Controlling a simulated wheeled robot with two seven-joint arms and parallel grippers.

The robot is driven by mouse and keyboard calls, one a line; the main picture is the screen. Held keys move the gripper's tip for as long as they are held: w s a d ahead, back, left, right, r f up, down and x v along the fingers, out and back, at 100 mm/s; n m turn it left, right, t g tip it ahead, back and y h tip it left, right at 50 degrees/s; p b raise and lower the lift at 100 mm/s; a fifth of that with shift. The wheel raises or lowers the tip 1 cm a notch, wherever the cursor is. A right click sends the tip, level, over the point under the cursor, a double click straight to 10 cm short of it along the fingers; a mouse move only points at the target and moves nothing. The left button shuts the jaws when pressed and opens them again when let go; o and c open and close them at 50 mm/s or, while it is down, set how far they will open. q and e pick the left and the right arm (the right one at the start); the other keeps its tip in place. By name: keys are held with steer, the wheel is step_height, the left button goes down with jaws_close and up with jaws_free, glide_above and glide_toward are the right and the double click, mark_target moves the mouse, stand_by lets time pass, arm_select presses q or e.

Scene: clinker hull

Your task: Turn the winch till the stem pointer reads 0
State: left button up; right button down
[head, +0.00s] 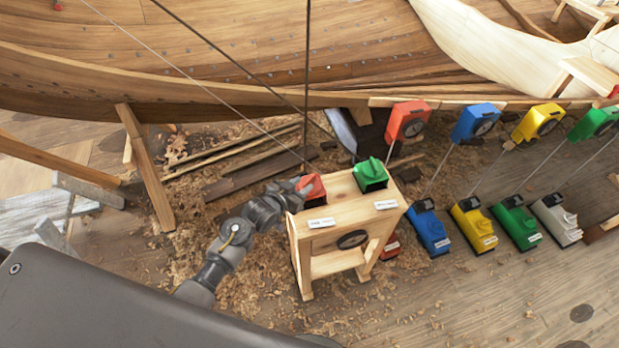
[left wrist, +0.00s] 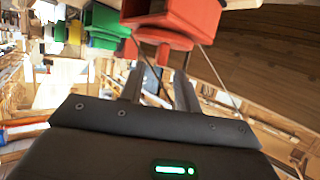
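A red winch (head: 311,188) and a green winch (head: 370,174) sit side by side on top of a small wooden stand (head: 346,208). Each has a small white label in front, too small to read. My left gripper (head: 299,186) is at the left side of the red winch. In the left wrist view the two fingers (left wrist: 159,80) are apart, with bright background between them, and their tips reach the red winch (left wrist: 162,38). Contact is not clear. No stem pointer reading is legible. My right gripper is out of view.
The wooden hull (head: 200,80) spans the back, with taut lines running down to the stand. A row of coloured blocks, including a blue one (head: 430,230), stands right of the stand. A timber prop (head: 148,170) stands at left. Shavings litter the floor.

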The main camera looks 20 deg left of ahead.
mark_target(308, 181)
arm_select(q)
steer(key=shift+x, duration=2.7)
jaws_close()
